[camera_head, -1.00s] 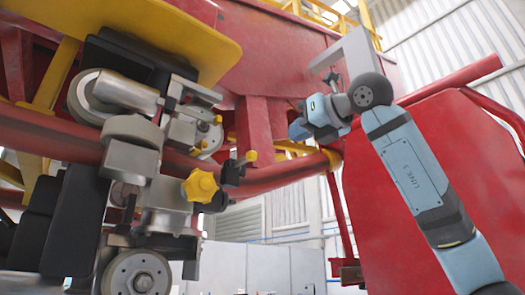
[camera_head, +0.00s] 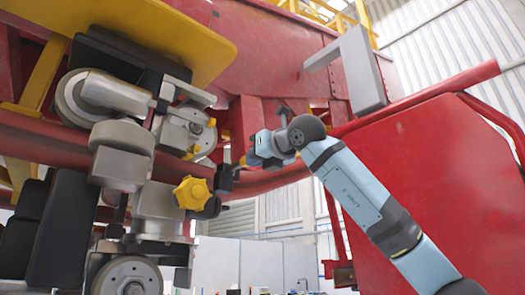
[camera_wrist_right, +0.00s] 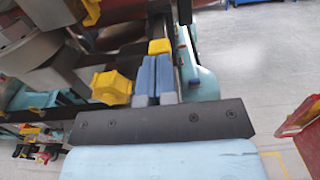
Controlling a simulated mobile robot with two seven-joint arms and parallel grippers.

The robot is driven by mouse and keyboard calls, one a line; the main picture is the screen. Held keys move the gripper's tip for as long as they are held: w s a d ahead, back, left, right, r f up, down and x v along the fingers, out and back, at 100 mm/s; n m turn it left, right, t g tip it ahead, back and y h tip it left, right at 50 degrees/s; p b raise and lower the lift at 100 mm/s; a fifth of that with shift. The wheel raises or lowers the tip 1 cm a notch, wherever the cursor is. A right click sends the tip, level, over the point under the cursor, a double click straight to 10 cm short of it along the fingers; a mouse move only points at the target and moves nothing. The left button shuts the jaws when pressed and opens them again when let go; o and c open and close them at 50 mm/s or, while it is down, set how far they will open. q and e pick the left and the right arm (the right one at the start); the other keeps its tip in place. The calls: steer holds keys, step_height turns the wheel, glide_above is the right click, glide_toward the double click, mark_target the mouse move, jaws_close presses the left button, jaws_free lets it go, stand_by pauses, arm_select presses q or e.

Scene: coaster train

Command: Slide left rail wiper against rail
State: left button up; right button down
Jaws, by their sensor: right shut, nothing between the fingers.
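The rail wiper appears to be the dark block (camera_head: 225,178) with a yellow end cap, beside the red tubular rail (camera_head: 275,178) in the head view. The yellow cap shows clearly in the right wrist view (camera_wrist_right: 160,46). A yellow star knob (camera_head: 192,193) sits just left of the block; it is also in the wrist view (camera_wrist_right: 110,87). My right gripper (camera_head: 247,157) points left at the capped end. In the wrist view its blue fingers (camera_wrist_right: 154,58) are together and empty, their tips right at the cap. I cannot tell whether they touch it. My left gripper is out of view.
The wheel assembly with grey rollers (camera_head: 122,135) stands close on the left. A yellow plate (camera_head: 170,40) hangs above it. A grey bracket (camera_head: 362,70) and a large red panel (camera_head: 430,190) lie on the right. Open floor (camera_wrist_right: 265,70) shows right of the gripper in the wrist view.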

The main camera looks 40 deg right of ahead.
mark_target(243, 166)
stand_by(0.3)
steer(key=w+p, duration=0.1)
steer(key=w, duration=0.3)
steer(key=shift+w+a, duration=0.2)
steer(key=shift+w, duration=0.3)
steer(key=shift+s, duration=0.1)
steer(key=shift+d+f, duration=0.1)
